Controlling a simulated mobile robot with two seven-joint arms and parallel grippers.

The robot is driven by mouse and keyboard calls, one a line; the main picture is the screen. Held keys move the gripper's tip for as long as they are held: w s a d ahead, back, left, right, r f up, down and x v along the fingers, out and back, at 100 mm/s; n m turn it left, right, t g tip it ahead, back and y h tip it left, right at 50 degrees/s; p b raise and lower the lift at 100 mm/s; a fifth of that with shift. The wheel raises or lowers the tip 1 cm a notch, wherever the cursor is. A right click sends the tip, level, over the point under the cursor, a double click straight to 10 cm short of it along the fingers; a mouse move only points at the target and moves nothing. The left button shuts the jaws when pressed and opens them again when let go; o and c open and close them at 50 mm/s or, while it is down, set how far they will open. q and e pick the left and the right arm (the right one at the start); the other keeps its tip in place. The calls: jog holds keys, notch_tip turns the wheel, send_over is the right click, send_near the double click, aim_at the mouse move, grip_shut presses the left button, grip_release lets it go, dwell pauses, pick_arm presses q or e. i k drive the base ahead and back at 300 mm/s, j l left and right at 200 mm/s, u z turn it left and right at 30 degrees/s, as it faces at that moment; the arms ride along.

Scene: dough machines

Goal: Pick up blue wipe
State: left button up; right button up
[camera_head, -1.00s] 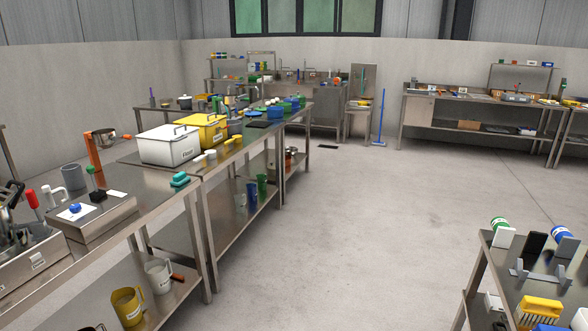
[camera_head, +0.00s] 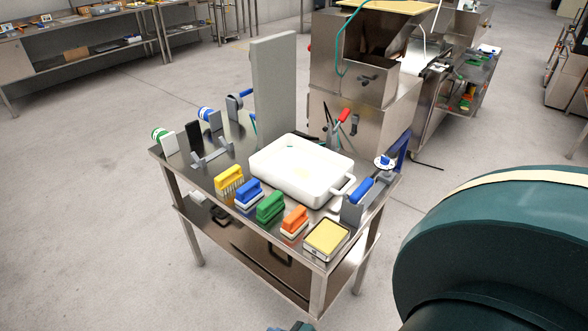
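No cloth-like blue wipe can be made out for certain. A blue-and-white roll or canister (camera_head: 208,114) lies on its side at the far left part of the steel table (camera_head: 222,160), against a small light grey block. It may be the blue wipe, but its label is too small to read. A similar green-and-white one (camera_head: 160,135) lies nearer the left corner. A blue-handled brush (camera_head: 249,193) stands along the front edge. Neither of my grippers can be made out; a small grey-teal part at the bottom edge is too cropped to identify.
A white tub (camera_head: 300,170) fills the table's middle. Yellow (camera_head: 229,179), green (camera_head: 270,206) and orange (camera_head: 295,220) brushes line the front edge. A tall grey board (camera_head: 275,90) stands behind. A large dark teal rounded body blocks the lower right. Floor left of the table is clear.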

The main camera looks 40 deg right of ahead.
aim_at(249, 193)
jog(key=i+z, duration=0.1)
jog(key=z, duration=0.3)
jog(key=i+j+z, duration=0.1)
jog(key=z, duration=0.3)
jog(key=i+j+z, duration=0.1)
jog(key=z, duration=0.3)
jog(key=i+j+z, duration=0.1)
jog(key=z, duration=0.3)
